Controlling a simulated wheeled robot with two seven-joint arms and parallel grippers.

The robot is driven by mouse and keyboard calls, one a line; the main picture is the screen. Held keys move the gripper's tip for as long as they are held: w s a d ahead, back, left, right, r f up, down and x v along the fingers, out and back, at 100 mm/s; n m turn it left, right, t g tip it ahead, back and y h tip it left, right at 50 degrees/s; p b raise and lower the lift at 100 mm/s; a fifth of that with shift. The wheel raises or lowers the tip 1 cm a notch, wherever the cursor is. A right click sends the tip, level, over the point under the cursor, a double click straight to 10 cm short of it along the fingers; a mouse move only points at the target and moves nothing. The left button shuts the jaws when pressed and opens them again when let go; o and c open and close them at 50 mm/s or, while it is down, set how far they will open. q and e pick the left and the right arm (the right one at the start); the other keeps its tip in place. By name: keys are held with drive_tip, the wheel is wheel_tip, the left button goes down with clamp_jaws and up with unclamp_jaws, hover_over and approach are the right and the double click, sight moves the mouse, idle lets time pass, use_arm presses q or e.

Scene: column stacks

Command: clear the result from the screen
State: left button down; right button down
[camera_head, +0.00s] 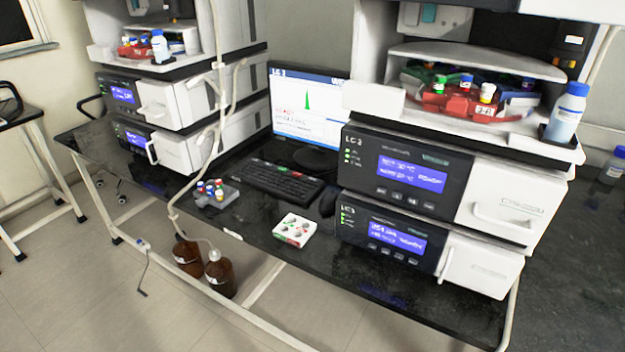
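The monitor (309,108) stands at the back between the two instrument stacks. Its screen has a blue header reading "LC 2", a green peak and red text lines; the right stack hides part of its right side. A black keyboard (272,182) with a few red and green keys lies in front of the monitor. A small white box (294,230) with red and green marks on top sits near the bench's front edge. A dark mouse (327,201) lies beside the right stack. Neither of my grippers is in view.
The right stack (408,181) has two blue displays and a red vial tray (460,101) above. The left stack (126,97) is similar. A vial rack (216,194) stands left of the keyboard. Pale tubing (217,128) hangs down to brown bottles (220,274) below the bench.

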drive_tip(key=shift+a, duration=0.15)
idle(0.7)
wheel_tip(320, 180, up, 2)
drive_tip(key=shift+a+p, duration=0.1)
drive_tip(key=shift+p, duration=0.9)
